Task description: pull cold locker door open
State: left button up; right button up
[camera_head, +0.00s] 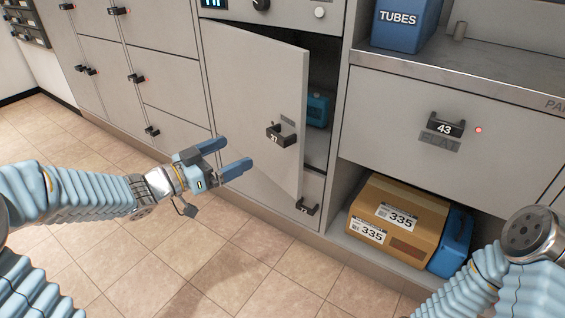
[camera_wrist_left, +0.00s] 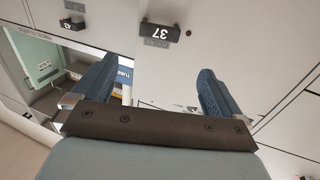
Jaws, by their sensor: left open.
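The cold locker door (camera_head: 253,95), a grey panel under the display and knob, stands partly open, swung out from its right edge. Its dark handle (camera_head: 282,134) sits near the free edge and reads 37 in the left wrist view (camera_wrist_left: 160,32). My left gripper (camera_head: 235,153) is open and empty, in front of the door, left of and a little below the handle and apart from it. Both its fingers show in the left wrist view (camera_wrist_left: 154,78). My right arm shows at the lower right; its gripper is out of view.
A teal container (camera_head: 317,109) stands inside the locker. To the right are drawer 43 (camera_head: 400,110), a blue TUBES bin (camera_head: 405,25) on the counter, and a cardboard box (camera_head: 425,215) beside a blue container (camera_head: 453,240) on the low shelf. Tiled floor (camera_head: 200,260) is clear.

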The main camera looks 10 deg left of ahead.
aim_at(274, 134)
pick_arm(q)
jog(key=b+x, duration=0.2)
jog(key=x, duration=1.1)
jog(key=shift+w+d+r, duration=0.1)
jog(key=shift+w+d, duration=0.05)
jog(key=shift+d, duration=0.15)
jog(key=c, duration=1.3)
jog(key=shift+a, duration=0.1)
jog(key=shift+c, duration=0.5)
